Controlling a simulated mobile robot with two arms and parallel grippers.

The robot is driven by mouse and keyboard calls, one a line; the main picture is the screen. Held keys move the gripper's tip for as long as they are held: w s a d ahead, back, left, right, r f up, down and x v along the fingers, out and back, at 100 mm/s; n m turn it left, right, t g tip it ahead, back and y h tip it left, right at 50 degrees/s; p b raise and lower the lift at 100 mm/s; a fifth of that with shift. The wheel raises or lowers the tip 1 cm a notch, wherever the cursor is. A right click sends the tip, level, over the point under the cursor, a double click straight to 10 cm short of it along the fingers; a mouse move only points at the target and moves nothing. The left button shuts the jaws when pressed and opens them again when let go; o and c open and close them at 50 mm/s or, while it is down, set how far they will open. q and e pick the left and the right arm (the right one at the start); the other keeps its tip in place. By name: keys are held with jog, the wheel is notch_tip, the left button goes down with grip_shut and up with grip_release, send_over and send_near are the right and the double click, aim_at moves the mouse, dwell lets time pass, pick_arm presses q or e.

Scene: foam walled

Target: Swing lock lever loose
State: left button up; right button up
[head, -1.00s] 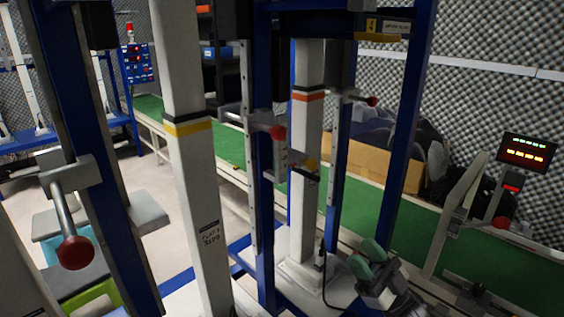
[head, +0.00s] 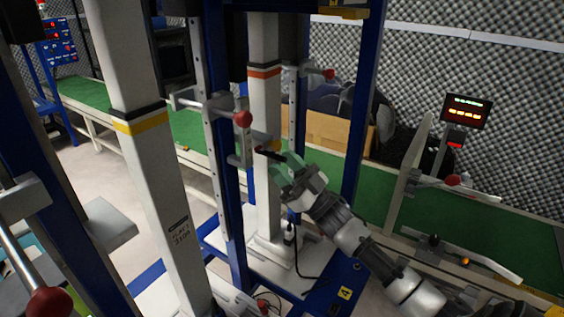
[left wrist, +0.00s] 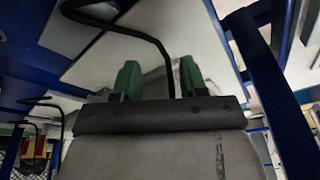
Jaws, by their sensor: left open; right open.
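Several levers with red ball knobs show in the head view, and I cannot tell which one the task means. One lever (head: 243,118) sits on the near middle blue post, another lever (head: 328,74) is farther back, and a third lever (head: 48,300) is at the lower left. My right gripper (head: 284,168) has green pads and is open, beside the white column with the orange band (head: 264,90) and below the middle lever. It appears to hold nothing. My left gripper (left wrist: 159,80) is open in the left wrist view, with a dark bent rod or cable showing beyond its fingers.
White columns and blue posts (head: 363,110) stand close around my right arm. A black cable (head: 297,255) hangs near the column base. A green conveyor (head: 480,230) runs behind. Another red-knobbed lever (head: 452,180) and a lit display (head: 467,111) are at the right.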

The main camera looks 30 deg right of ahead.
pick_arm(q)
jog(key=shift+f, duration=0.1)
pick_arm(e)
jog(key=shift+w+a+r, duration=0.2)
jog(key=shift+w+r, duration=0.1)
jog(key=shift+c, duration=0.4)
grip_shut()
jog(key=shift+d, duration=0.1)
